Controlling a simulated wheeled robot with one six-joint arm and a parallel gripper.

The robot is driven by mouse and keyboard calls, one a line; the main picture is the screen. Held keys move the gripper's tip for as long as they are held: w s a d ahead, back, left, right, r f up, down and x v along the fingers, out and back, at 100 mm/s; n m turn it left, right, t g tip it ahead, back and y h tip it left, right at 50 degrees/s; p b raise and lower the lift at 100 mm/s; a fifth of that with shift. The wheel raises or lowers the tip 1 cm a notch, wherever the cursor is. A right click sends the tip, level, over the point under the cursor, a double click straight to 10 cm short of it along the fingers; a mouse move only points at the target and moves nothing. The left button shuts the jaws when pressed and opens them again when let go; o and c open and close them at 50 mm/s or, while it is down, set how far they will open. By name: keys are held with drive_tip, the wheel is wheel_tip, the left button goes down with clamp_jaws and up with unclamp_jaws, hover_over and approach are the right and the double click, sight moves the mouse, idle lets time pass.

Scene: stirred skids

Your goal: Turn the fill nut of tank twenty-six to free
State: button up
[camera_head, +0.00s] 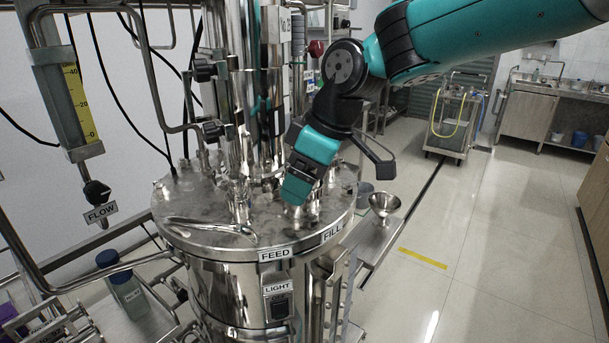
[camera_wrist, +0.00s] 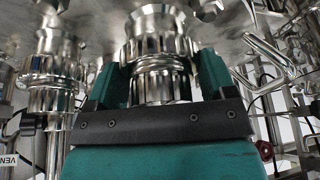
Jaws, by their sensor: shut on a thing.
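The steel tank's round lid (camera_head: 190,208) carries several pipes and fittings, and a hanging tag (camera_head: 285,23) whose number is hard to read. A FILL label (camera_head: 331,231) is on the lid's front right rim, with a FEED label (camera_head: 274,254) to its left. My teal gripper (camera_head: 297,192) points down at the fitting behind the FILL label and mostly hides it. In the wrist view, my gripper's fingers (camera_wrist: 157,84) stand on both sides of a shiny round steel fill nut (camera_wrist: 158,88) and are shut on it. A wider ribbed collar (camera_wrist: 158,46) adjoins the nut.
Tall pipes (camera_head: 240,110) rise from the lid close left of my gripper. A bent steel tool (camera_head: 208,226) lies on the lid's front left. A steel funnel (camera_head: 384,203) stands on a side shelf. A trolley (camera_head: 452,120) stands behind on the right, with open floor before it.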

idle(0.4)
drive_tip(key=o, duration=0.9)
drive_tip(key=p+v, duration=0.1)
drive_tip(key=v, duration=1.6)
drive_tip(key=shift+d+r, duration=0.15)
drive_tip(key=shift+r, duration=0.05)
